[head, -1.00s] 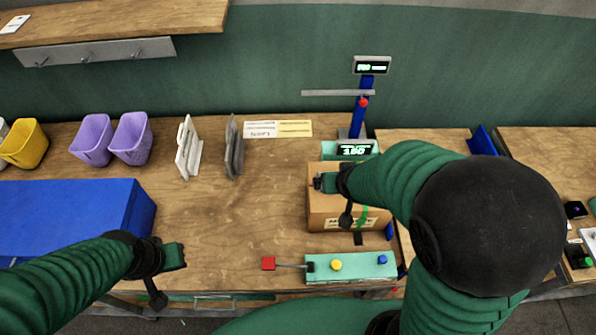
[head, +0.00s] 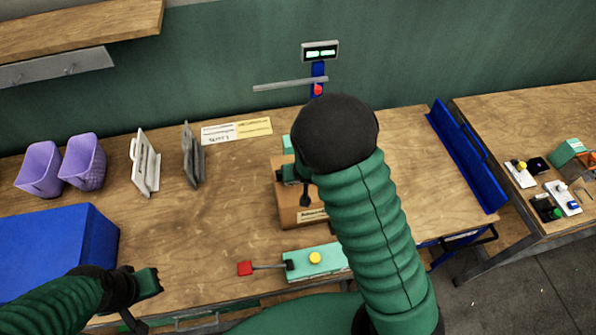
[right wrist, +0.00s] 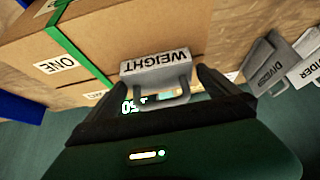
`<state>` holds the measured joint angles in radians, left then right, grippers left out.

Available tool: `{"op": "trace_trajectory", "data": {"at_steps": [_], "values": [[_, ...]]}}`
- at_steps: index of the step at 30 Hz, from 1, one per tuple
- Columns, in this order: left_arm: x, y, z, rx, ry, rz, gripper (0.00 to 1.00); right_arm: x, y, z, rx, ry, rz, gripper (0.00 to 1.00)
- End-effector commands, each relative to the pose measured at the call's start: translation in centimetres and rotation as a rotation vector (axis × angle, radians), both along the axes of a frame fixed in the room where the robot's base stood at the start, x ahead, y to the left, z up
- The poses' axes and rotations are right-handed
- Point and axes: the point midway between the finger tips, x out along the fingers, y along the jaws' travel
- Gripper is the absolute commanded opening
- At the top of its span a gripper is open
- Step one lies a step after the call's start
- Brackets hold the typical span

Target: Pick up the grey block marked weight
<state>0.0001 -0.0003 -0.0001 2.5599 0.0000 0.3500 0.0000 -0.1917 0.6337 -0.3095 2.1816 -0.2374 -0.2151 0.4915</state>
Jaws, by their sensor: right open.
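The grey block marked WEIGHT (right wrist: 155,66) shows in the right wrist view, with its label upside down and a loop handle facing my gripper. My right gripper (right wrist: 164,84) is open, with one finger on each side of the handle. A gap shows beside the handle, so it is not clasped. In the head view my right gripper (head: 294,174) is over the cardboard box (head: 288,212), and I cannot make out the block there. My left gripper (head: 150,282) is at the lower left, away from the block; its jaws are too small to read.
A teal control box (head: 312,262) with a yellow button and red lever lies at the table's front. Grey dividers (head: 193,155) stand to the left, near purple bins (head: 82,162) and a blue box (head: 55,250). The mid-left tabletop is clear.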

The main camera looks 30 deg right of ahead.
Motion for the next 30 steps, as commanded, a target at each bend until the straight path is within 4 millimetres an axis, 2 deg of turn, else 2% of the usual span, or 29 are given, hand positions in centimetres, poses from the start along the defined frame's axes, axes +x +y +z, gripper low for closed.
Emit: {"op": "trace_trajectory", "data": {"at_steps": [7, 25, 26, 30], "values": [[-0.01, -0.01, 0.00, 0.000, 0.000, 0.000, 0.00, 0.21, -0.04, -0.31, 0.001, -0.003, 0.000, 1.00], [-0.01, -0.01, 0.01, 0.000, 0.000, 0.000, 0.00, 0.26, 0.00, -0.23, 0.000, -0.004, 0.002, 0.21], [-0.01, -0.01, 0.01, 0.000, 0.000, 0.000, 0.00, 0.26, 0.00, -0.23, 0.000, -0.004, 0.002, 0.18], [0.00, -0.01, 0.06, 0.000, 0.000, 0.000, 0.00, 0.48, -0.02, 0.03, 0.000, -0.011, 0.001, 0.18]]}}
